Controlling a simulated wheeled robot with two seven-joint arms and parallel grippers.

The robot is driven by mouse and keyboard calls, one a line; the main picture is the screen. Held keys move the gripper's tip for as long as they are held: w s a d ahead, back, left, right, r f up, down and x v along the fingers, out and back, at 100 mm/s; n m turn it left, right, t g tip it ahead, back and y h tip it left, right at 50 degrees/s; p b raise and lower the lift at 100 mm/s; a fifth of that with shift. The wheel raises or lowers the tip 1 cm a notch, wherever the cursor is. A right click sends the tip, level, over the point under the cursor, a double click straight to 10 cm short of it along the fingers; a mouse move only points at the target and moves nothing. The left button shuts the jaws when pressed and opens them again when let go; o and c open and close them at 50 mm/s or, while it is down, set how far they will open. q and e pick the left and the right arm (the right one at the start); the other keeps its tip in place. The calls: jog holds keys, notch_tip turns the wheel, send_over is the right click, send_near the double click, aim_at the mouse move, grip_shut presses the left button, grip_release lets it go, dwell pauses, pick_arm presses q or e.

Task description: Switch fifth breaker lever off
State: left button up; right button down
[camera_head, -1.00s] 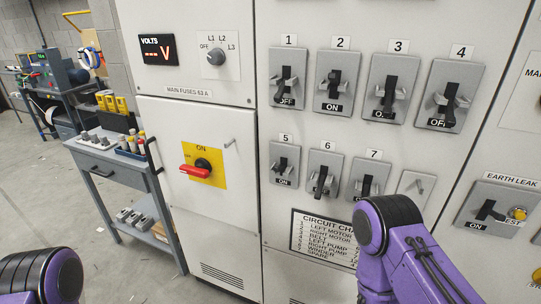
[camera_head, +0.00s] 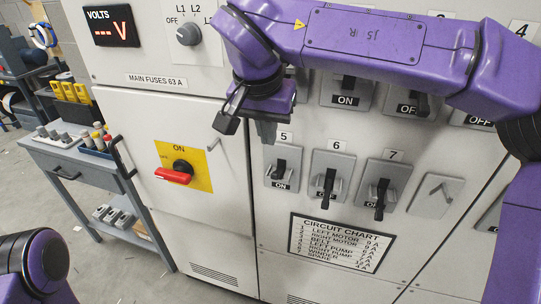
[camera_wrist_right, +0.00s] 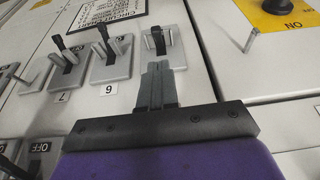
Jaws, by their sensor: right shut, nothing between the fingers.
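The fifth breaker (camera_head: 281,167) is a small grey plate with a black lever, under the label 5, and its window reads ON. In the right wrist view the fifth breaker (camera_wrist_right: 176,45) lies just beyond my fingertips. My right gripper (camera_head: 266,135) is shut and empty, pointing down just above and left of the fifth breaker. In the right wrist view my right gripper's fingertips (camera_wrist_right: 156,66) sit close to the breaker's plate; I cannot tell if they touch. Only a purple part of my left arm shows at lower left; its gripper is out of view.
The sixth breaker (camera_head: 328,180) and seventh breaker (camera_head: 381,188) stand close to the right, their levers pointing down. A red rotary switch (camera_head: 175,175) and a cabinet door handle are to the left. My right arm covers much of the upper breaker row.

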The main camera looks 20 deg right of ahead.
send_near(272, 175)
jog(key=x, duration=0.4)
jog(key=w+x, duration=0.1)
jog(key=x, duration=0.1)
jog(key=shift+w+d, duration=0.1)
jog(key=shift+d, duration=0.35)
pick_arm(q)
jog(key=shift+s+a+r, duration=0.1)
jog(key=shift+s, duration=0.15)
jog(key=shift+s, duration=0.1)
